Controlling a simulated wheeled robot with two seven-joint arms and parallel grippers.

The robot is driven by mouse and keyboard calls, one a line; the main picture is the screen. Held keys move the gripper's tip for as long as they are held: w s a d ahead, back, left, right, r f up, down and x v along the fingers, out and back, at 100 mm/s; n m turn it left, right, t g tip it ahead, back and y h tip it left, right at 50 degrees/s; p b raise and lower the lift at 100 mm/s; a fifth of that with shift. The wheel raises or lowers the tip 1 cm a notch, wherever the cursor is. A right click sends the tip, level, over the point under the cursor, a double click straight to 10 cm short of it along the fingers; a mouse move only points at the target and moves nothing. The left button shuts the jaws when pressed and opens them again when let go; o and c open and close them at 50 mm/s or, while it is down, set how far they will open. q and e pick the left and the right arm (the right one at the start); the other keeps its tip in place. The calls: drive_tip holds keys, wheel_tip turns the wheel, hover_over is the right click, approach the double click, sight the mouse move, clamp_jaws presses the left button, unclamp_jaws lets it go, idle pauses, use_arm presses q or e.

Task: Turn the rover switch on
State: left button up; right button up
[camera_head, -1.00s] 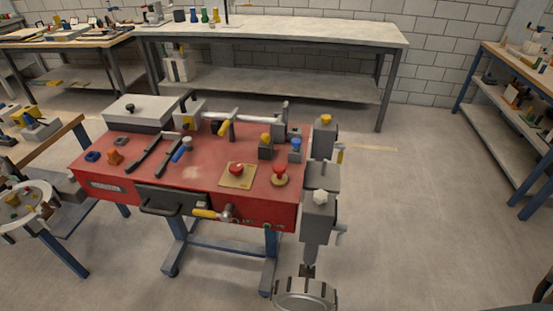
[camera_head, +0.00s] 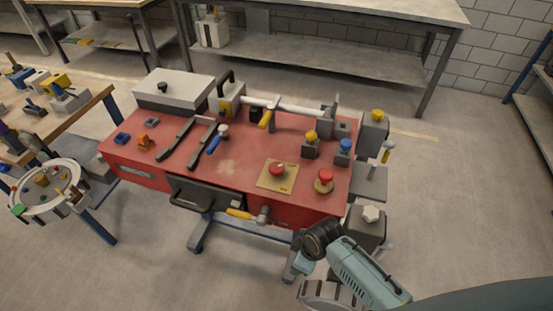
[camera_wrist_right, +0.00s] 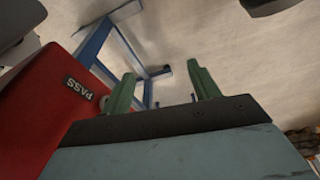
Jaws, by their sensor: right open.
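I cannot tell which fitting is the rover switch. The red workbench (camera_head: 140,178) carries a red mushroom button (camera_head: 277,169) on a yellow plate (camera_head: 275,184) and a red knob (camera_head: 326,175) beside it. Yellow (camera_head: 311,135) and blue (camera_head: 346,145) knobs stand behind these. A yellow-handled valve (camera_head: 262,217) is on the front. My right arm reaches in from the lower right, below the bench's right end. In the right wrist view my right gripper (camera_wrist_right: 162,75) is open and empty, beside the red panel with a PASS label (camera_wrist_right: 81,89). My left gripper is not in view.
A black drawer handle (camera_head: 188,206) sticks out from the bench front. Grey boxes (camera_head: 366,219) stand at its right end. A round white-topped stand (camera_head: 48,207) is on the left. Grey worktables (camera_head: 330,8) line the back. Floor at the right is clear.

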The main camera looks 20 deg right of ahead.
drive_tip(key=w+a+r+n, duration=0.3)
drive_tip(key=w+r+n, duration=0.2)
drive_tip(key=r, duration=0.6)
wheel_tip(320, 180, up, 20)
drive_tip(key=n+g+h, duration=0.2)
drive_tip(key=n, duration=1.3)
hover_over(277, 167)
wheel_tip(277, 167, down, 14)
drive_tip(key=shift+r, duration=0.25)
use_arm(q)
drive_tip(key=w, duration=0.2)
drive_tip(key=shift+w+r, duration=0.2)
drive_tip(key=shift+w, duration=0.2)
use_arm(e)
drive_tip(key=c, duration=1)
